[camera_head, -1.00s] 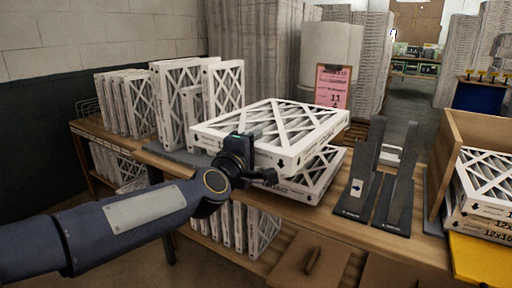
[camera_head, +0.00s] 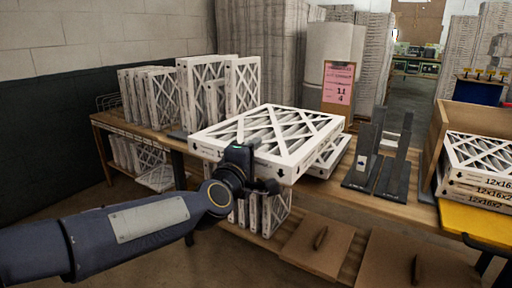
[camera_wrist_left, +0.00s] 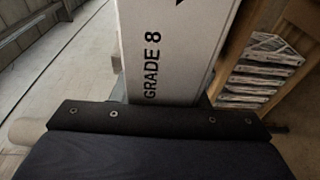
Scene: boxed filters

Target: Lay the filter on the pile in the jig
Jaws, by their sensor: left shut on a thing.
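A white-framed pleated filter (camera_head: 268,132) lies nearly flat in the air, its near edge held by my left gripper (camera_head: 240,166). The left wrist view shows the filter's white side (camera_wrist_left: 165,50) printed "GRADE 8"; the fingertips are hidden there. Another filter (camera_head: 332,158) lies behind and below the held one, partly hidden by it. At the right, a wooden-walled jig (camera_head: 474,114) holds a pile of filters (camera_head: 482,160), with "12x16x2" printed on their sides. The held filter is well to the left of this pile. My right gripper is not in view.
A black stand with upright arms (camera_head: 378,178) stands on the bench between the held filter and the jig. Upright filters (camera_head: 190,90) stand at the back left. A pink sign (camera_head: 338,84) stands behind. A yellow mat (camera_head: 478,222) lies before the jig; cardboard boxes (camera_head: 315,245) are below.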

